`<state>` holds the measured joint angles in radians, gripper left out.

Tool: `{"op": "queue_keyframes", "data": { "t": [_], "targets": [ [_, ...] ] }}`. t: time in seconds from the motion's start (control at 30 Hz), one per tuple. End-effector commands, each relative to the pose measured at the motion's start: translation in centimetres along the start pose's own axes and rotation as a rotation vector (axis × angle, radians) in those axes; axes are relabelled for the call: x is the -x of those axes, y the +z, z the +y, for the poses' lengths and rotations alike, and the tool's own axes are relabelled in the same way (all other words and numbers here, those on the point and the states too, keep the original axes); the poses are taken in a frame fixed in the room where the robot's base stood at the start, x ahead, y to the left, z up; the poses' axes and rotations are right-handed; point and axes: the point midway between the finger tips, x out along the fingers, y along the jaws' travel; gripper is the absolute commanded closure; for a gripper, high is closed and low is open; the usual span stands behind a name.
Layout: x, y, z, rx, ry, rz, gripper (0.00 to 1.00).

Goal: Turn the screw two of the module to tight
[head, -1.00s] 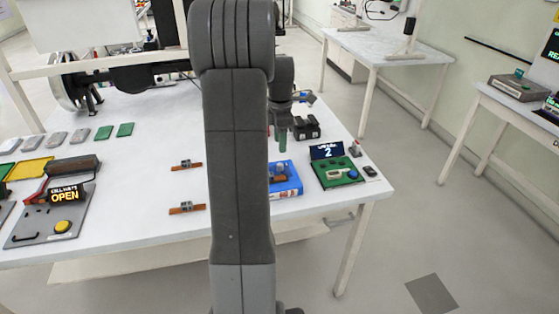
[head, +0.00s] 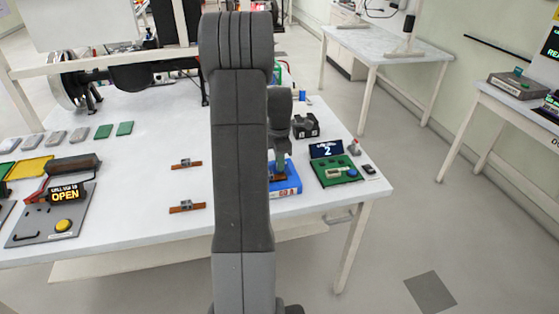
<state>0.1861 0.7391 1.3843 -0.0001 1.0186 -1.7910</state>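The arm's end with my gripper (head: 280,170) points down over the blue box (head: 289,188), partly behind my own arm. The fingertips are too small and covered to show whether they are open or shut, or touching anything. A brown-orange piece (head: 279,178) shows on the blue box, just under the gripper. I cannot tell whether it is the module, and no screw can be made out. A green board (head: 331,178) with a dark display (head: 326,150) reading 2 stands to the right of the blue box.
Two brown strips with grey blocks (head: 187,206) lie left of my arm. A black block (head: 305,126) stands behind the blue box. A grey panel (head: 52,218) reading OPEN, with a yellow button (head: 63,225), lies at the left. The table's right edge is close to the green board.

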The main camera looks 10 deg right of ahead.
Motion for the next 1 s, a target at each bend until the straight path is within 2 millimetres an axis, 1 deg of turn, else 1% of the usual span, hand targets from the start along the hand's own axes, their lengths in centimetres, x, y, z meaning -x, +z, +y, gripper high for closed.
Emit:
{"op": "queue_keyframes", "data": {
  "t": [0.03, 0.07, 0.27, 0.47, 0.67, 1.0],
  "targets": [
    [0.02, 0.0, 0.01, 0.0, 0.001, 0.0, 0.94],
    [0.02, 0.0, 0.01, 0.0, 0.0, 0.0, 1.0],
    [0.03, 0.0, 0.02, -0.006, 0.001, 0.0, 1.0],
    [0.01, 0.0, 0.03, -0.058, 0.001, 0.0, 1.0],
    [0.0, 0.01, 0.04, -0.184, 0.001, 0.0, 1.0],
    [0.0, 0.01, 0.05, -0.498, 0.002, 0.0, 1.0]
  ]
}}
